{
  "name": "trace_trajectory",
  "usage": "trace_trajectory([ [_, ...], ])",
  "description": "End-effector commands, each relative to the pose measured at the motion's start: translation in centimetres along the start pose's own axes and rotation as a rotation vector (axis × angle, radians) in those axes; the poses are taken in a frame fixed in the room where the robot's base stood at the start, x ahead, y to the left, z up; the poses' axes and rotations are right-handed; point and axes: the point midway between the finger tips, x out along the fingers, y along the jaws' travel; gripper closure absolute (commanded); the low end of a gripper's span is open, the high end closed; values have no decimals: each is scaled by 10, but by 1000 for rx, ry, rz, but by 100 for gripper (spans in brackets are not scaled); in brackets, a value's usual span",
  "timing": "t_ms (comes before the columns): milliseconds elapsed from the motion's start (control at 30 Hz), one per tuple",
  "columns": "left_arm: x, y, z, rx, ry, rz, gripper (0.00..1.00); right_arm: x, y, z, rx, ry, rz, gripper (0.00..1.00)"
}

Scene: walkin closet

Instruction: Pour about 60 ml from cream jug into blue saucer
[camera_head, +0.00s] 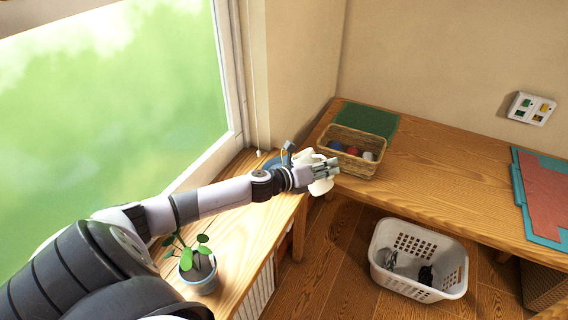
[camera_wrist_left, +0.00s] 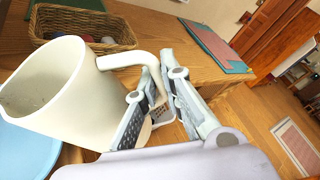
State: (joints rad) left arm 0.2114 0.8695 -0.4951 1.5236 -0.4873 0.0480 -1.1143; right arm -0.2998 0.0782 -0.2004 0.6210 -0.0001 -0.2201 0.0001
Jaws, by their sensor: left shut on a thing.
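The cream jug (camera_wrist_left: 70,95) is off-white, with a wide mouth facing left in the left wrist view and a looped handle. It also shows in the head view (camera_head: 318,187), partly covered by my gripper. My left gripper (camera_head: 332,168) is shut on the jug's handle; its fingers (camera_wrist_left: 152,92) lie either side of it. The jug looks tilted, but the wrist view is itself rolled, so I cannot tell how far. The light blue saucer (camera_wrist_left: 28,152) is partly hidden behind the jug at lower left. I see no stream, and the liquid level is unclear. My right gripper is out of view.
A wicker basket with balls (camera_head: 368,166) stands on the wooden bench (camera_head: 420,180), by a green mat (camera_head: 366,118). A potted plant (camera_head: 198,275) stands on the sill. A white laundry basket (camera_head: 418,289) is on the floor. The bench's middle is clear.

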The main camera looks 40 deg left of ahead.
Motion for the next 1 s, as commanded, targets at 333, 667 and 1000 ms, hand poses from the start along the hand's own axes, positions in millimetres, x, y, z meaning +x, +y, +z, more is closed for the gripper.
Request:
trace_trajectory([
  [333, 3, -1, -3, 65, 9, 24, 100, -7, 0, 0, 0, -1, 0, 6],
  [667, 3, -1, -3, 62, 9, 24, 100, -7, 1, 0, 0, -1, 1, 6],
  [1000, 3, -1, -3, 62, 9, 23, 100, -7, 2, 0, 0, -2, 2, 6],
])
